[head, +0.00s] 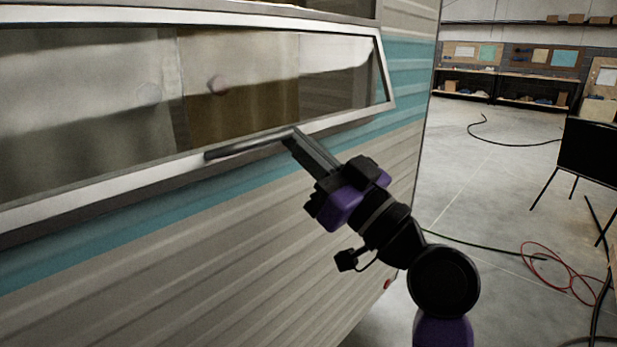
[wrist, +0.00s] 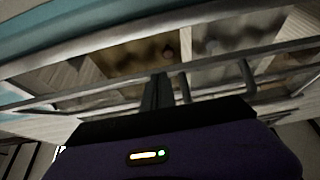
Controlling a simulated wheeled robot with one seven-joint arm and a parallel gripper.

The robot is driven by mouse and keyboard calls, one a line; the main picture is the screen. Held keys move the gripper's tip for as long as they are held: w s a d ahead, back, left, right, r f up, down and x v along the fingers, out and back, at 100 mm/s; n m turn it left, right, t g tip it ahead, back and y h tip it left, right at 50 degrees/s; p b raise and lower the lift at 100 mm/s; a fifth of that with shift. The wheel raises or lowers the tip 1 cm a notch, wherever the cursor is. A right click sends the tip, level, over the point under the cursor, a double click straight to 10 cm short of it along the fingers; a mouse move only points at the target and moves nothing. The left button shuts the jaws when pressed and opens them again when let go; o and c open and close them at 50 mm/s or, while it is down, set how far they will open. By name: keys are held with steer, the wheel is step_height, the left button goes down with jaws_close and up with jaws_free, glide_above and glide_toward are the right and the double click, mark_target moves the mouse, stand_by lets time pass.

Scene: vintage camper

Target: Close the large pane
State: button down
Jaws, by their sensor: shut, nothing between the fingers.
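The large pane (head: 240,85) is a long glass window with a pale frame on the camper's side. Its lower edge appears to stand out from the wall, with a narrow wedge at its right end. A dark bar (head: 245,146) runs along part of the lower frame. My gripper (head: 291,137) is shut and empty, its fingertips at the bar's right end; I cannot tell if they touch. In the wrist view, seen from below, the shut fingers (wrist: 155,94) reach up to the long lower rail (wrist: 215,78) of the pane.
The ribbed camper wall (head: 200,280) with a teal stripe lies below the pane. To the right is open concrete floor (head: 480,190) with a red cable (head: 560,268) and dark cables. A black panel on legs (head: 588,155) stands at the far right.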

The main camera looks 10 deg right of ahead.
steer(key=shift+w+a+f+t+y+b, duration=0.3)
steer(key=shift+w+a+b, duration=0.45)
steer(key=shift+b, duration=1.4)
steer(key=shift+w+a+f+t+y+b, duration=0.4)
steer(key=shift+w+b, duration=0.6)
steer(key=shift+b, duration=1.1)
steer(key=shift+w+a+f+t+y+b, duration=0.1)
steer(key=shift+w+a+f+t+b, duration=0.5)
steer(key=shift+b, duration=1.55)
steer(key=shift+w+a+r+g, duration=0.2)
steer(key=shift+w+g, duration=0.1)
